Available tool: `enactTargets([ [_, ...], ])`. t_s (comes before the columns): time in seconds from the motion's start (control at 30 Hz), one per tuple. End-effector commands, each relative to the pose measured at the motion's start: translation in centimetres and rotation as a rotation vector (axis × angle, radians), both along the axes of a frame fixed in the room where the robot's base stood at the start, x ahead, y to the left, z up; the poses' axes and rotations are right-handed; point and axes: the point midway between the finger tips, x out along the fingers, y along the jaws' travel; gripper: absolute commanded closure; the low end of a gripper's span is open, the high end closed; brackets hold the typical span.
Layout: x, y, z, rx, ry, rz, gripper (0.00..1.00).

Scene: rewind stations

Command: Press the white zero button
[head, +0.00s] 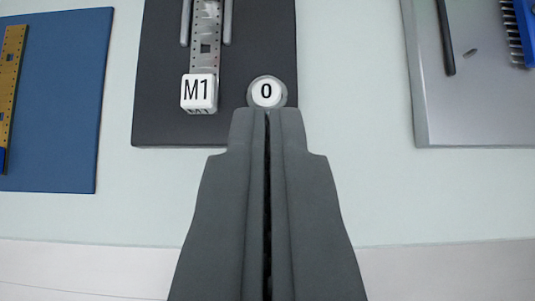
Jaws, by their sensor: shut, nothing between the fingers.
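The white zero button (266,92) is round, marked "0", and sits in a grey ring near the front right corner of a dark panel (160,130). My gripper (268,112) is shut and empty, its fingers together and pointing up the picture. Its tips appear right at the lower edge of the button's ring and hide a little of it. I cannot tell whether they touch it or are above it.
A white block marked M1 (199,93) sits left of the button, at the end of a perforated metal strip (206,45). A blue panel (65,100) lies at left and a grey metal panel (450,115) at right. Pale surface lies bare between the panels.

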Motion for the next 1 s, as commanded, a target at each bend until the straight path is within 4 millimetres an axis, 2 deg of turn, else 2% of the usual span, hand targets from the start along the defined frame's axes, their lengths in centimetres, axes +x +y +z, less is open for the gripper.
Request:
enactTargets([
  [0.13,-1.4,0.0,1.4,0.0,-0.002,0.0,1.0],
  [0.3,-2.1,0.0,2.1,0.0,0.0,0.0,1.0],
  [1.0,-2.3,0.0,2.3,0.0,-0.001,0.0,1.0],
])
